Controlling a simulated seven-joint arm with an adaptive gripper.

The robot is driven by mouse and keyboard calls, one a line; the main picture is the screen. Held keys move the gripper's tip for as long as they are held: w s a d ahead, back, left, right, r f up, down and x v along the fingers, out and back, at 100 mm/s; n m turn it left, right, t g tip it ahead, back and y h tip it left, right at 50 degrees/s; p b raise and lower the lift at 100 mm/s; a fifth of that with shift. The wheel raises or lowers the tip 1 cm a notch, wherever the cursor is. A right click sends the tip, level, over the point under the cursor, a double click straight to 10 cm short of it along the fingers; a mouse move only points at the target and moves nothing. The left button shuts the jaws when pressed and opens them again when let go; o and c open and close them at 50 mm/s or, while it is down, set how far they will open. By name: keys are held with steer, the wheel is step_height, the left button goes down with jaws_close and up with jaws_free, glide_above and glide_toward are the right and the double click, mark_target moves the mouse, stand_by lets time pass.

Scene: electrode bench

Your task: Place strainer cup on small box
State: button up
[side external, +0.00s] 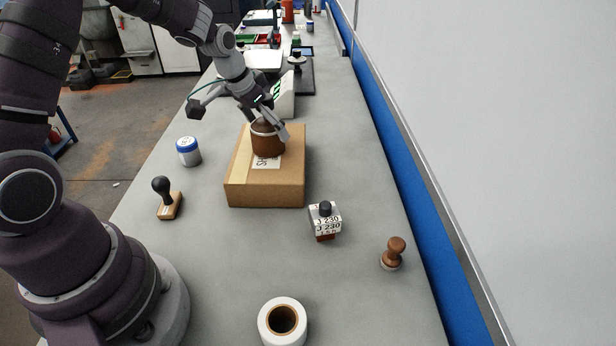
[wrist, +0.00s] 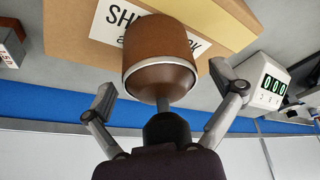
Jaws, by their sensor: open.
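The brown strainer cup (side external: 267,142), with a silver band, stands on top of the cardboard small box (side external: 236,191), near its far side and over part of a printed label. The cup also shows in the wrist view (wrist: 157,42), where the box (wrist: 70,55) lies behind it. My gripper (side external: 270,124) is at the cup's top end. In the wrist view my gripper (wrist: 162,86) has its fingers spread, one on each side of the cup's banded end, with a visible gap on the left. A grey stem and dark part show between cup and palm.
A blue-lidded jar (side external: 188,151) and a black-knobbed stamp (side external: 168,198) lie left of the box. A lettered block (side external: 325,220), a wooden stamp (side external: 393,253) and a white tape roll (side external: 283,322) are nearer. A digital display (wrist: 265,85) stands beyond the box.

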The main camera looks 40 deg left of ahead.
steer(key=v, duration=1.3)
steer(key=s+d+t, duration=0.1)
steer(key=s+d, duration=0.8)
steer(key=s, duration=0.3)
steer(key=shift+s+d, duration=0.3)
steer(key=shift+d, duration=0.05)
